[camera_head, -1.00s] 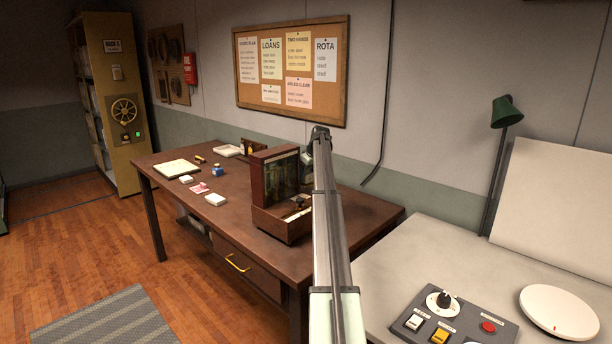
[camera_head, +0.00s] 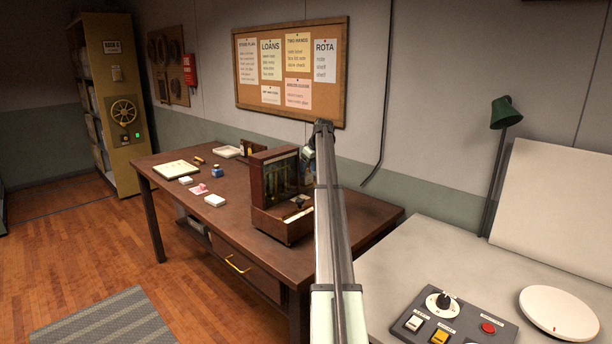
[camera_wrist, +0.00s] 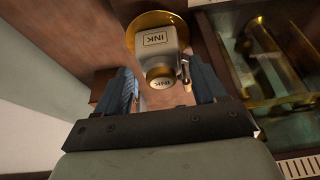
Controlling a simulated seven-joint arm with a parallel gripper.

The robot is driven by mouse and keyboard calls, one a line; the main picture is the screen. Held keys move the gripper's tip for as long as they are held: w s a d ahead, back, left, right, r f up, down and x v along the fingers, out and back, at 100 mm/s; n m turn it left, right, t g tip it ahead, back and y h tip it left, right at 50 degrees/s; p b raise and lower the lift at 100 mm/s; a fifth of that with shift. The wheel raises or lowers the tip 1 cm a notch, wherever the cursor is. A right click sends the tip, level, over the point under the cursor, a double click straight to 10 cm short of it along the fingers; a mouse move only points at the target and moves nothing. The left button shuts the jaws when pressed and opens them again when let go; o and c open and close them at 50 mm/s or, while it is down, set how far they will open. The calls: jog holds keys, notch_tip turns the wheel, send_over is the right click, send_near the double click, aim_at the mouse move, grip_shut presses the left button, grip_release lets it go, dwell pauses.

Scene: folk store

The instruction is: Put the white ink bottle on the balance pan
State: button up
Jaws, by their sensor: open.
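The white ink bottle (camera_wrist: 156,42), marked INK, shows at the top middle of the wrist view with its round top facing the camera. It appears to stand on the round brass balance pan (camera_wrist: 134,30), whose rim shows around it. My gripper (camera_wrist: 166,82) is open, with one dark finger on each side of the bottle's near end. Gaps show between the fingers and the bottle. In the head view the balance (camera_head: 271,180) is a brown wooden case on the desk. My arm reaches toward it, and the bottle and fingers cannot be made out there.
The glass-fronted case with brass parts (camera_wrist: 262,60) is close at the right of the wrist view. A control panel (camera_head: 460,322) is at the lower right.

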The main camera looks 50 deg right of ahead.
jog(key=v, duration=0.8)
jog(key=shift+r, duration=0.1)
